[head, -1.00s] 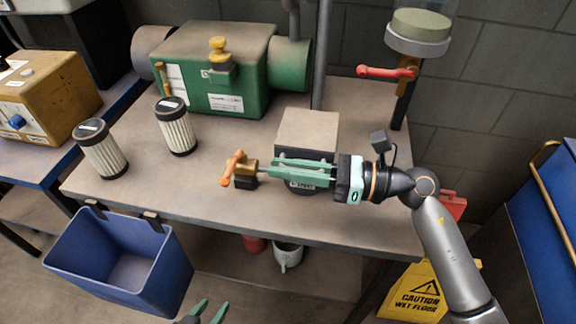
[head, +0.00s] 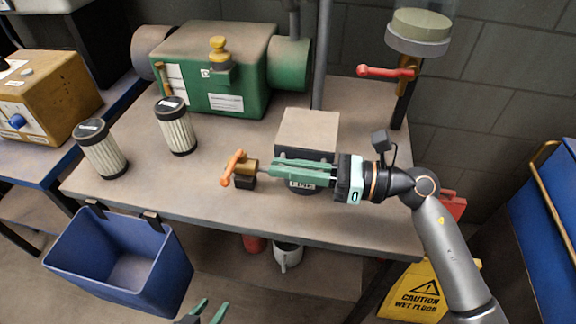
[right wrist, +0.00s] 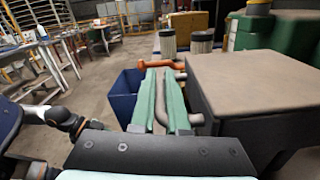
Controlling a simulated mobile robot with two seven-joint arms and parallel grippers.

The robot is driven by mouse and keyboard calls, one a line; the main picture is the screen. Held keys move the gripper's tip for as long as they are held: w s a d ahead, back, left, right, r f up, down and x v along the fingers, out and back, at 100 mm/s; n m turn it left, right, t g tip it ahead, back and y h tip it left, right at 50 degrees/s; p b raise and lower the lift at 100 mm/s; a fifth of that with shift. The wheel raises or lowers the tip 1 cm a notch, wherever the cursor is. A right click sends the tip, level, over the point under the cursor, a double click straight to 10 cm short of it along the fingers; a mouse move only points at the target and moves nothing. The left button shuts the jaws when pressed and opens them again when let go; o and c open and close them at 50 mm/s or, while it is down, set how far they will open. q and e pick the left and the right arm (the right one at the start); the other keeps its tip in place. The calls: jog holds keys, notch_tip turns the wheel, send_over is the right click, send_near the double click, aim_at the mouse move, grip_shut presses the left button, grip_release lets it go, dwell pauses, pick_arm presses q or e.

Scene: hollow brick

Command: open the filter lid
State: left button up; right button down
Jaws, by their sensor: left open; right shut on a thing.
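A grey box (head: 308,132) with a flat tan top and a small front label stands near the table's front edge. My right gripper (head: 272,170) reaches in from the right, in front of the box. Its fingers close around a grey bent pipe (right wrist: 160,103) behind the valve; the exact contact is unclear. The orange handle (right wrist: 160,65) shows beyond its fingertips. My left gripper (head: 208,309) is open and empty at the bottom edge. I cannot tell which part is the filter lid.
Two pleated filter cartridges (head: 176,128) (head: 102,148) stand on the left. A blue bin (head: 75,245) hangs at the front left. A red-handled valve (head: 388,72) is back right.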

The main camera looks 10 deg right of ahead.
pick_arm(q)
jog(key=shift+r, duration=0.2)
pick_arm(e)
jog(key=shift+r, duration=0.15)
dwell(0.3)
jog(key=shift+w+d+r+m+p, duration=0.15)
jog(key=shift+r+m+p, duration=0.35)
jog(key=shift+p, duration=0.35)
jog(key=w+r+m+p, duration=0.1)
jog(key=r+p, duration=0.1)
jog(key=w+r+m+p, duration=0.1)
jog(key=r+p, duration=0.1)
jog(key=w+d+r+m+p, duration=0.1)
jog(key=r+p, duration=0.1)
jog(key=shift+w+r, duration=0.4)
pick_arm(q)
jog(key=shift+n+y, duration=0.3)
jog(key=r, duration=0.1)
jog(key=s+a+r, duration=0.1)
jog(key=r, duration=0.1)
jog(key=a+r, duration=0.1)
jog(key=shift+s+a+r, duration=0.1)
jog(key=shift+s+r, duration=0.05)
